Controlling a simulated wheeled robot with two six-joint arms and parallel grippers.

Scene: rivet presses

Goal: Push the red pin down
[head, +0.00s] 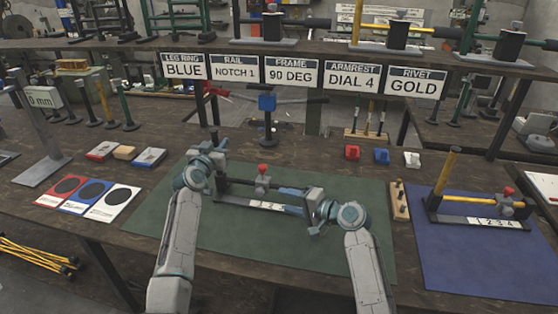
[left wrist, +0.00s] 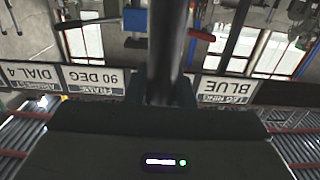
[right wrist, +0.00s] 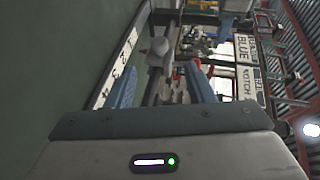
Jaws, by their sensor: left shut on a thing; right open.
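A red pin (head: 262,169) stands upright on a grey slider block (head: 262,185) on the dark rail (head: 240,202) over the green mat. My left gripper (head: 218,150) is shut on a dark upright post at the rail's left end; the dark post (left wrist: 167,50) fills the space between its fingers in the left wrist view. My right gripper (head: 291,201) is open at the rail's right part, right of the red pin and apart from it. In the right wrist view, its blue fingers (right wrist: 161,88) stand either side of the rail area, beside the numbered white strip (right wrist: 120,68).
A second rail (head: 460,202) with its own red knob (head: 508,190) lies on the blue mat (head: 470,260) at the right. Red, blue and white small blocks (head: 381,156) sit behind the green mat (head: 240,253). Coloured cards (head: 85,196) lie left. The mat's front is mostly clear.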

